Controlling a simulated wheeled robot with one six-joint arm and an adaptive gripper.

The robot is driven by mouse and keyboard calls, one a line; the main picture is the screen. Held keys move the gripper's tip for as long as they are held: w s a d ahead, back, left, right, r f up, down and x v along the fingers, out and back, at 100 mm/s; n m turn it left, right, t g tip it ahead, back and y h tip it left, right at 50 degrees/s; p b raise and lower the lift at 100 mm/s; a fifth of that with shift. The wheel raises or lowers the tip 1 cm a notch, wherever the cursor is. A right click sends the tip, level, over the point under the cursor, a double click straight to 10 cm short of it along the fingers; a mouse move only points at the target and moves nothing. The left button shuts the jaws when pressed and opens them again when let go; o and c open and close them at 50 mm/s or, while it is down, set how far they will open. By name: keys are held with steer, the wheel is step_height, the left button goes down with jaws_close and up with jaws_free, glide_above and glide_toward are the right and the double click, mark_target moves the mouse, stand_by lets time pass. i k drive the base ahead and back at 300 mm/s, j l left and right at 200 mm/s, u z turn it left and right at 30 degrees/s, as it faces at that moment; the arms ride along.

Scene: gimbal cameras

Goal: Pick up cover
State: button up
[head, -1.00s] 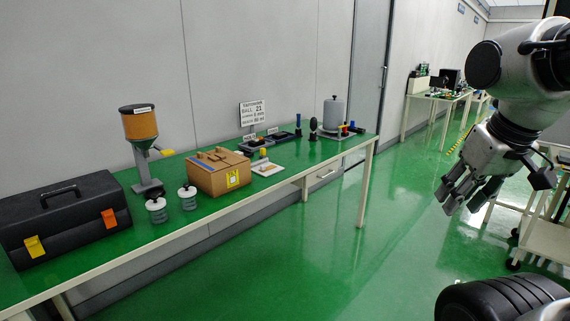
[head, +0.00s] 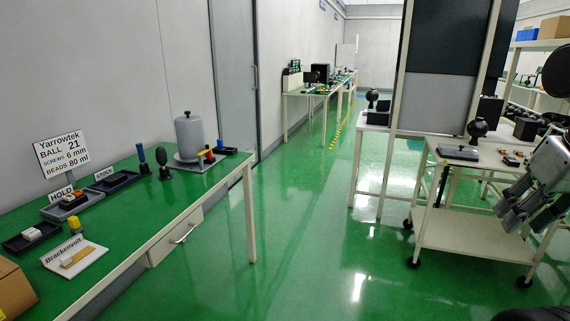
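My gripper (head: 516,208) is at the right edge of the head view, fingers spread and pointing down and left. It is open and empty, far from the cover and its table. Part of my gripper is cut off by the frame edge.
Small coloured pieces (head: 207,156), black trays (head: 112,181), a sign (head: 64,150) and a white card (head: 75,258) share the table. A white trolley (head: 470,240) stands at right, near my gripper. Green floor (head: 310,230) lies clear between.

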mark_target(190, 130)
steer(key=i+z, duration=0.2)
steer(key=i, duration=1.25)
steer(key=i+u, duration=0.15)
steer(key=i, duration=0.7)
steer(key=i+u, duration=0.25)
steer(key=u, duration=0.2)
steer(key=i+l+u, duration=0.1)
steer(key=i+u, duration=0.15)
steer(key=u, duration=0.2)
steer(key=i+u, duration=0.2)
steer(key=u, duration=0.25)
steer(key=i+j+u, duration=0.1)
steer(key=u, duration=0.3)
steer(key=i+l+u, duration=0.1)
steer(key=i+u, duration=0.15)
steer(key=u, duration=0.2)
steer(key=i+l+u, duration=0.1)
steer(key=u, duration=0.3)
steer(key=i+l+u, duration=0.2)
steer(key=u, duration=0.25)
